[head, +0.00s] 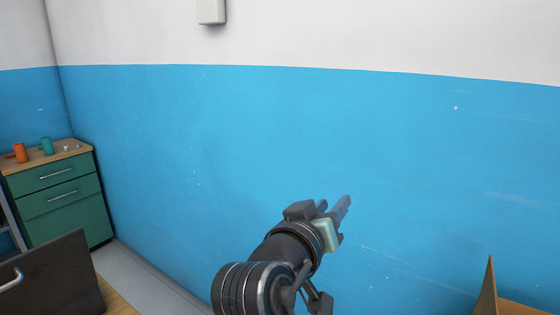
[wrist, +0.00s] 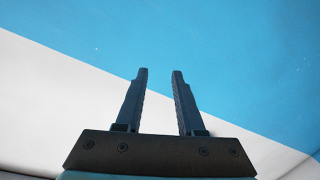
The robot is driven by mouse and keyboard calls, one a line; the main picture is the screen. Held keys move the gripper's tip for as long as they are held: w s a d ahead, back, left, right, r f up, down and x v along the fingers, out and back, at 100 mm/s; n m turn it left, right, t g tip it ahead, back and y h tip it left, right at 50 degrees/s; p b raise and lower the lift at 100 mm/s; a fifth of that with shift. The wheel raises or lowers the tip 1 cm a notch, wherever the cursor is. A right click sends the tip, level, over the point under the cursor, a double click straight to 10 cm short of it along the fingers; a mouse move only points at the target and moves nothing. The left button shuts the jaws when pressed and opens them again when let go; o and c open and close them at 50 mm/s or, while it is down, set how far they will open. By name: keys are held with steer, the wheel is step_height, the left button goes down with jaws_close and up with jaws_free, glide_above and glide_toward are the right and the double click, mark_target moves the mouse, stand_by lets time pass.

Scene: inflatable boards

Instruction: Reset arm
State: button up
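My gripper (head: 345,207) is raised in front of the blue and white wall, at the lower middle of the head view, and its fingers point up and to the right. In the wrist view, the two dark fingers of my gripper (wrist: 160,75) stand apart with a clear gap between them. Nothing is between the fingers. Only the painted wall shows behind them.
A green drawer cabinet (head: 58,195) stands at the far left with an orange cup (head: 20,153) and a teal cup (head: 46,146) on top. A dark panel with a handle (head: 52,275) is at lower left. A brown open-box edge (head: 489,290) shows at lower right.

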steer(key=s+a+r+t+y+p, duration=0.1)
steer(key=s+a+r+t+y, duration=0.2)
steer(key=r, duration=0.6)
steer(key=s+a+r+t+y, duration=0.1)
steer(key=s+a+r+t, duration=0.3)
steer(key=r, duration=0.5)
steer(key=s+a+r+t+y+p, duration=0.1)
steer(key=s+r+t+y, duration=0.2)
steer(key=s+r, duration=0.8)
steer(key=s+t, duration=0.2)
steer(key=shift+s+a+n+t+y, duration=0.15)
steer(key=shift+n+t+y, duration=0.25)
